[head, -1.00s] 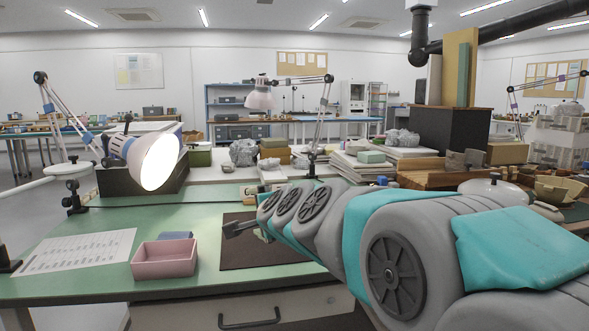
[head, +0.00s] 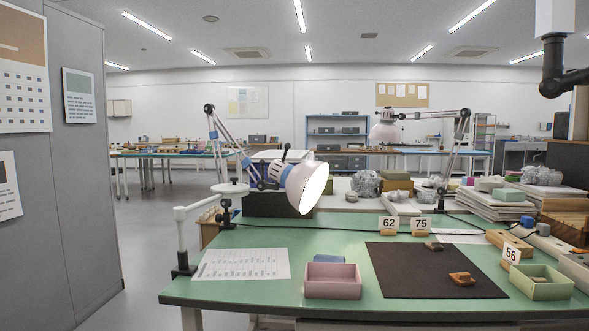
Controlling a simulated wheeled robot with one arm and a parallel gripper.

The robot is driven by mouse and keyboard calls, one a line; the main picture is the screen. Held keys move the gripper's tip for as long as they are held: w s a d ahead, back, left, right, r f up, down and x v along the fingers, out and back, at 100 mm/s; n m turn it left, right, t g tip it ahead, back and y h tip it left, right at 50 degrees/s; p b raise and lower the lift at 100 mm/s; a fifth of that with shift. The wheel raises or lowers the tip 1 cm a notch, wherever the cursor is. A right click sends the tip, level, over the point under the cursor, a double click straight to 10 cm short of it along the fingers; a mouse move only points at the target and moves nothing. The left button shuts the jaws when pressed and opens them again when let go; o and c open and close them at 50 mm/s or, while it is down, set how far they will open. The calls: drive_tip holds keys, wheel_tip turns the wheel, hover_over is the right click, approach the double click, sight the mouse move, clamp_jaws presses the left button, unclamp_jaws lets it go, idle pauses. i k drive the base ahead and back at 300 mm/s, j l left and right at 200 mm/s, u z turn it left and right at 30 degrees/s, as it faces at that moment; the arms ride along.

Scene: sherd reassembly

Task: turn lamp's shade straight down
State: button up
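The lamp with the lit shade (head: 306,186) is clamped at the left back of the green table. Its shade is tilted, with the glowing opening facing right and toward me, not straight down. A dark handle or knob (head: 287,152) sticks up at the back of the shade. Its jointed arm (head: 228,145) rises to the upper left. A second lamp (head: 384,131) with a pale shade hangs farther back on the right, its shade facing roughly down.
On the green table (head: 230,297) are a printed sheet (head: 240,264), a pink tray (head: 333,284), a dark mat (head: 412,262) with sherds (head: 461,279), a green tray (head: 541,283) and number cards (head: 389,225). A white rail (head: 180,235) stands at the left corner. Grey cabinets (head: 65,190) fill the left side.

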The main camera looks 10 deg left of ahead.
sight(304, 183)
drive_tip(key=i+j+z, duration=0.1)
drive_tip(key=j, duration=0.6)
drive_tip(key=i+j, duration=0.2)
drive_tip(key=j, duration=0.5)
drive_tip(key=i+j+z, duration=0.15)
drive_tip(key=j, duration=0.55)
drive_tip(key=j+z, duration=0.1)
drive_tip(key=j, duration=0.6)
drive_tip(key=i, duration=0.05)
